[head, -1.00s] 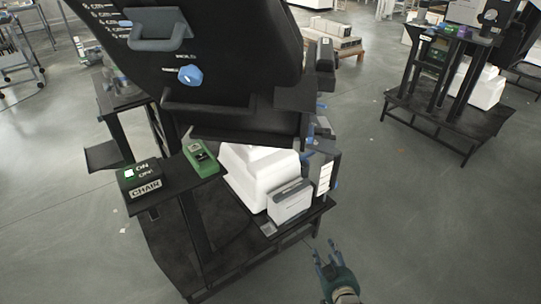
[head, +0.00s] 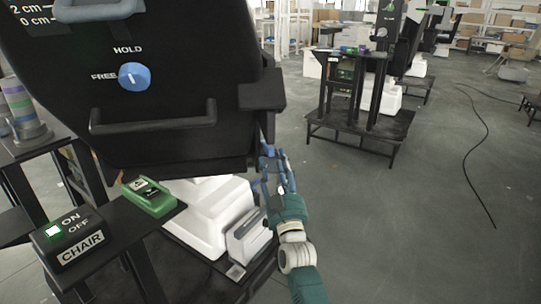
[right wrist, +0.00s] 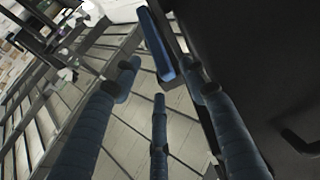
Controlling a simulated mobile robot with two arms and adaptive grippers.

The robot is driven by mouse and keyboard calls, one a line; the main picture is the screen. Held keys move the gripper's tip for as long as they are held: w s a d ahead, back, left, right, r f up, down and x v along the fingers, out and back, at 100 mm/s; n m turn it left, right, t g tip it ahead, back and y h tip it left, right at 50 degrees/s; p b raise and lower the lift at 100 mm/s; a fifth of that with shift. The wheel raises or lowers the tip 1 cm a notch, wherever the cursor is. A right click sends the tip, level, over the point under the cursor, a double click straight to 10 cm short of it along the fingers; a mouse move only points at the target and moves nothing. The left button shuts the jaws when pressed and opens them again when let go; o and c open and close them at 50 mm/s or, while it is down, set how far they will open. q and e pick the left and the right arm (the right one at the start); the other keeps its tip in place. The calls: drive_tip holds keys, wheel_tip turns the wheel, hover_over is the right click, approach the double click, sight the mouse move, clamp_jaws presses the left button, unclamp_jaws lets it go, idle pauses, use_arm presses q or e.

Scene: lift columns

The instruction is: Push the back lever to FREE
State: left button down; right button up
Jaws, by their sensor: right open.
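The black chair back (head: 150,60) fills the upper left of the head view. On it is a round blue knob (head: 134,76) with a white mark, between the words FREE and HOLD. The mark points roughly up, towards HOLD. My right gripper (head: 273,160) is open beside the right edge of the chair back, below its black side block. In the right wrist view, my right gripper's spread fingers (right wrist: 160,88) are empty, with a blue bar (right wrist: 156,45) just beyond them. I cannot tell whether they touch it. My left gripper is out of view.
A CHAIR switch box (head: 70,240) with a green light at ON and a green device (head: 148,197) stand at lower left. White blocks (head: 215,215) lie under the chair back. A second stand (head: 360,130) is farther off.

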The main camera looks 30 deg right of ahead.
sight(273, 153)
drive_tip(key=x, duration=0.4)
drive_tip(key=shift+w+d, duration=0.1)
drive_tip(key=shift+w, duration=0.05)
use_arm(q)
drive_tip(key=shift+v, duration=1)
use_arm(e)
drive_tip(key=shift+w, duration=0.1)
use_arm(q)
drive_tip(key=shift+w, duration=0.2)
use_arm(e)
drive_tip(key=shift+c, duration=0.2)
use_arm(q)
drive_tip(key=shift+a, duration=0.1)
use_arm(e)
clamp_jaws()
